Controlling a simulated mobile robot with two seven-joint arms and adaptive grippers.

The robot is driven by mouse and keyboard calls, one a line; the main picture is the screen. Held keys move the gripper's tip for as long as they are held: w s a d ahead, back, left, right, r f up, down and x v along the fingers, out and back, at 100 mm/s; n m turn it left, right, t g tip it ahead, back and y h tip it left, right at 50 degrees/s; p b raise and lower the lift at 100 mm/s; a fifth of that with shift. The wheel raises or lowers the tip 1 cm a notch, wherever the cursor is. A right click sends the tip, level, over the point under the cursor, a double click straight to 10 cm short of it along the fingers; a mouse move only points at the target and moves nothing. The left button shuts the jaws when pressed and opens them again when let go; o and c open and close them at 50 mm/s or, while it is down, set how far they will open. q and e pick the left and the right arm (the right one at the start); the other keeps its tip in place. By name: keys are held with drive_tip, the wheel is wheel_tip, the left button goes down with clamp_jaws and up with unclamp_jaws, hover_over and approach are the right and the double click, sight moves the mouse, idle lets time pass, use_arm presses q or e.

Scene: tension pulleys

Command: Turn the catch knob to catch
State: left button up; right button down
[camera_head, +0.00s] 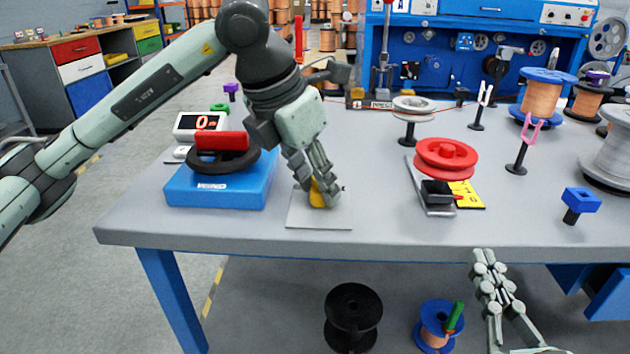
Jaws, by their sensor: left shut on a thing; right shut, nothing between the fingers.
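The catch knob (318,197) is a small yellow piece on a light square plate (319,221) near the table's front edge. My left gripper (319,190) reaches down from above and is shut on the yellow knob. Its fingers hide much of the knob, so I cannot read which way the knob points. My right gripper (484,262) is shut and empty, low in front of the table's front edge at the right.
A blue box (222,190) with a black ring and red block stands left of the plate. A red pulley (446,156) and a black block (436,192) are to the right. Stands and copper spools (541,98) fill the right side. Spools lie under the table.

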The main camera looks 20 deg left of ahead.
use_arm(q)
drive_tip(key=shift+s+d+f, duration=0.25)
drive_tip(key=shift+d, duration=0.05)
drive_tip(key=o, duration=1)
drive_tip(key=shift+r, duration=0.1)
drive_tip(key=shift+w+a+r, duration=0.1)
drive_tip(key=shift+r, duration=0.05)
drive_tip(key=shift+r, duration=0.25)
drive_tip(key=v, duration=1.1)
drive_tip(key=shift+r, duration=0.15)
drive_tip(key=shift+s+a, duration=0.1)
drive_tip(key=shift+s, duration=0.15)
